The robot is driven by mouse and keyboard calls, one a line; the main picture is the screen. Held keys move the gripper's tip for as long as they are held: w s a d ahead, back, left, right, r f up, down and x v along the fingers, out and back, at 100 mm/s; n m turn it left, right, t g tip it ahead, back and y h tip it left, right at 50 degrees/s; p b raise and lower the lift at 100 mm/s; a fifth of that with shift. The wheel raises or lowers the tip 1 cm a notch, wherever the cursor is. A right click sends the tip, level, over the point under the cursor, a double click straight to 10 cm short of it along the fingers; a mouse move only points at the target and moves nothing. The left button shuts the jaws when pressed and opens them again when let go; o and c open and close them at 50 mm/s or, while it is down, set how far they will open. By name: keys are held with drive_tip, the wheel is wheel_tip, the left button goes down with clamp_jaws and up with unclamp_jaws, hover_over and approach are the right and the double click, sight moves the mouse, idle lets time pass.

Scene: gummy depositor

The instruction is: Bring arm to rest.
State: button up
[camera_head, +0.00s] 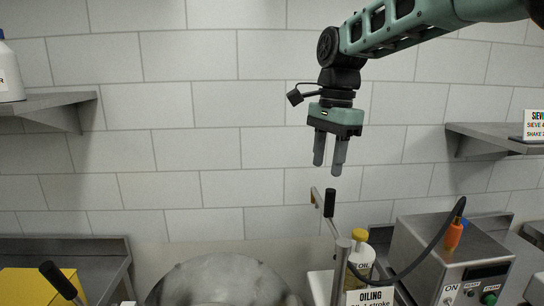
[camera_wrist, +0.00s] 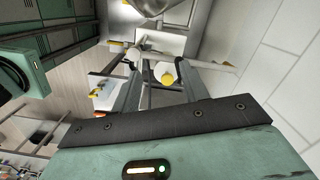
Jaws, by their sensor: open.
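My gripper (camera_head: 329,152) hangs from my green arm in the head view, fingers pointing down. Its two grey fingers are apart with nothing between them. It is in the air in front of the tiled wall, above a black-handled lever (camera_head: 329,203). In the wrist view my gripper (camera_wrist: 155,85) also shows open, its two fingers spread over the area below. A yellow cap (camera_wrist: 168,79) shows between the fingers there, well below them.
An oil bottle (camera_head: 361,256) with a yellow cap stands below right, behind an OILING sign (camera_head: 370,297). A steel control box (camera_head: 448,258) with a cable is at right. A rounded metal vessel (camera_head: 222,284) is at bottom centre. Shelves (camera_head: 50,103) (camera_head: 490,138) jut from both sides.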

drive_tip(key=s+f+n+b, duration=0.1)
drive_tip(key=s+f+n, duration=0.6)
drive_tip(key=s, duration=0.3)
drive_tip(key=s+f+n+b, duration=0.2)
drive_tip(key=s+f+n, duration=0.5)
drive_tip(key=s, duration=0.3)
drive_tip(key=s+a+f+n+b, duration=0.1)
drive_tip(key=s+f+n+b, duration=0.1)
drive_tip(key=s+f+n, duration=0.5)
drive_tip(key=s+f, duration=0.1)
drive_tip(key=s, duration=0.3)
drive_tip(key=shift+w, duration=0.1)
